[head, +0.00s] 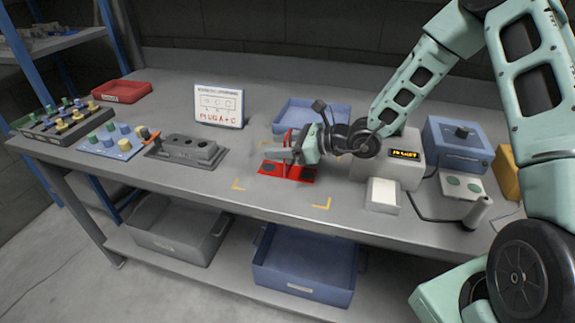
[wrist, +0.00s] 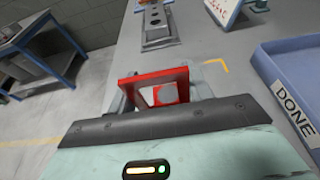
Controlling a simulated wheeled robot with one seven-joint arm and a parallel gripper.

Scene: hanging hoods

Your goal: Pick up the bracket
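The red bracket (head: 289,172) rests on the table between yellow corner marks. It has a flat base and an upright part. My gripper (head: 279,155) reaches in from the right, low over the table, with its fingers at the bracket's upright part. In the wrist view, the red bracket (wrist: 158,82) shows just beyond the gripper's dark edge, with a grey finger at each side. The fingers look spread apart around it; whether they touch it I cannot tell. The gripper body hides the near part of the bracket.
A blue tray labelled DONE (wrist: 292,75) lies beside the bracket; it is behind my gripper in the head view (head: 343,112). A grey fixture block (head: 187,150) and a white sign (head: 219,106) stand left. A grey box (head: 405,160) with a display stands right.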

